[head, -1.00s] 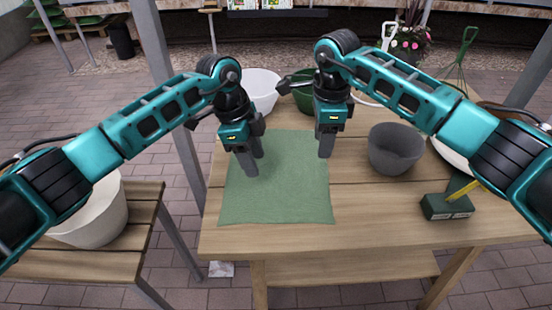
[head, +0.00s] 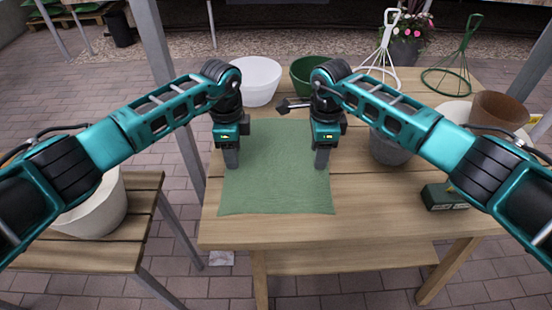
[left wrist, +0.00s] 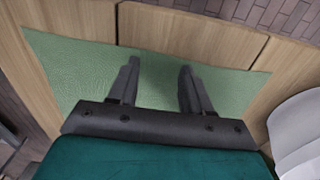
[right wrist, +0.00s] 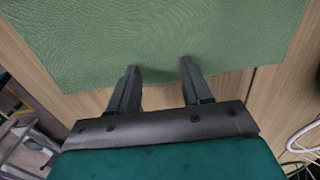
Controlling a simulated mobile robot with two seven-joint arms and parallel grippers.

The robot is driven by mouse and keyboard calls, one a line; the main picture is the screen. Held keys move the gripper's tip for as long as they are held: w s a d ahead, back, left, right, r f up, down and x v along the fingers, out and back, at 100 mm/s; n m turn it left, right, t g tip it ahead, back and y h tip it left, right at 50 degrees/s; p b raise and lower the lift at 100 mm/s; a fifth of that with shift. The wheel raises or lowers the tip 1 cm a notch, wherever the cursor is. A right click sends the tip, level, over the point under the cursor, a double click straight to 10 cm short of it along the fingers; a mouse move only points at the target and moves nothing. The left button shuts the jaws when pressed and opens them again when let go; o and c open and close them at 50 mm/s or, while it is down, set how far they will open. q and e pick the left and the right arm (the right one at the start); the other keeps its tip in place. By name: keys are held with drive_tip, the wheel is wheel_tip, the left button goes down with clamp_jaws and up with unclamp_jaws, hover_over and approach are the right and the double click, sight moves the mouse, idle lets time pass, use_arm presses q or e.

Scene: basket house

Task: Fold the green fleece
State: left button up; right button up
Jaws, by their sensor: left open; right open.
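The green fleece (head: 276,185) lies flat and spread out on the wooden table in the head view. It also shows in the left wrist view (left wrist: 85,72) and the right wrist view (right wrist: 160,35). My left gripper (head: 231,165) is open and empty over the fleece's left side. In the left wrist view its fingers (left wrist: 160,72) point down over the cloth. My right gripper (head: 322,166) is open at the fleece's right edge. In the right wrist view its fingertips (right wrist: 160,70) lie over the cloth's edge. I cannot tell whether either gripper touches the fleece.
A grey bowl (head: 388,150) and a dark green box (head: 442,197) stand right of the fleece. A white bowl (head: 258,80) and a green bowl (head: 305,78) stand behind it. A brown pot (head: 497,110) is at the right back. The table's front strip (head: 300,232) is clear.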

use_arm(q)
drive_tip(key=shift+f, duration=0.15)
use_arm(e)
drive_tip(key=shift+f, duration=0.2)
use_arm(q)
clamp_jaws()
use_arm(e)
clamp_jaws()
idle(0.9)
